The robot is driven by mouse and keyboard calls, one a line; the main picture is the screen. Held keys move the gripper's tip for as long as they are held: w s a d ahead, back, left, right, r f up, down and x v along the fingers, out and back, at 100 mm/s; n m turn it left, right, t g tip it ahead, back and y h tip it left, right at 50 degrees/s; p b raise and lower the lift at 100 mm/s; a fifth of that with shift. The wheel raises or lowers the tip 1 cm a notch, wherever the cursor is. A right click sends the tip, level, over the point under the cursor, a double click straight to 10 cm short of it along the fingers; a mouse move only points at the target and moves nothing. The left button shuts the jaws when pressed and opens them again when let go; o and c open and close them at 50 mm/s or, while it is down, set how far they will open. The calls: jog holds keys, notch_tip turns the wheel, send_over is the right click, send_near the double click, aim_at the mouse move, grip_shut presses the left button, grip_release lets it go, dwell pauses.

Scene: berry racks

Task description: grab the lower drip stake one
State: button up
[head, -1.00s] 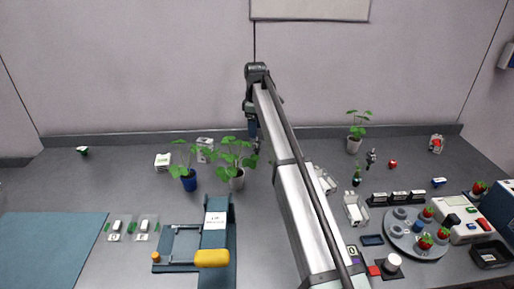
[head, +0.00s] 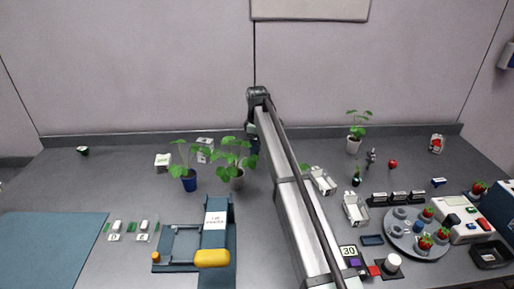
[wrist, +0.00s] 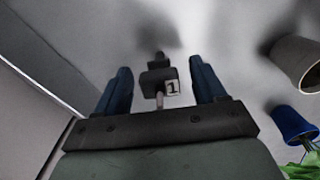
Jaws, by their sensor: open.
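Drip stake one (wrist: 155,78) is a dark, blocky piece with a thin pale stem and a white tag reading "1". In the wrist view it stands between the two blue fingers of my gripper (wrist: 160,68). The fingers are apart, with a visible gap on each side of the stake, and I see no contact. In the head view the stake is hidden behind my arm. There, only a bit of blue finger of my gripper (head: 254,146) shows low over the back of the bench.
A plant in a blue pot (head: 189,180) and one in a grey pot (head: 238,180) stand just left of my arm. The blue pot (wrist: 290,122) is also at the right of the wrist view. White clip-like fixtures (head: 322,182) stand to the right.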

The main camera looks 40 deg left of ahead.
jog(key=shift+c, duration=0.4)
jog(key=c, duration=0.9)
jog(key=shift+r, duration=0.1)
jog(key=shift+c, duration=0.2)
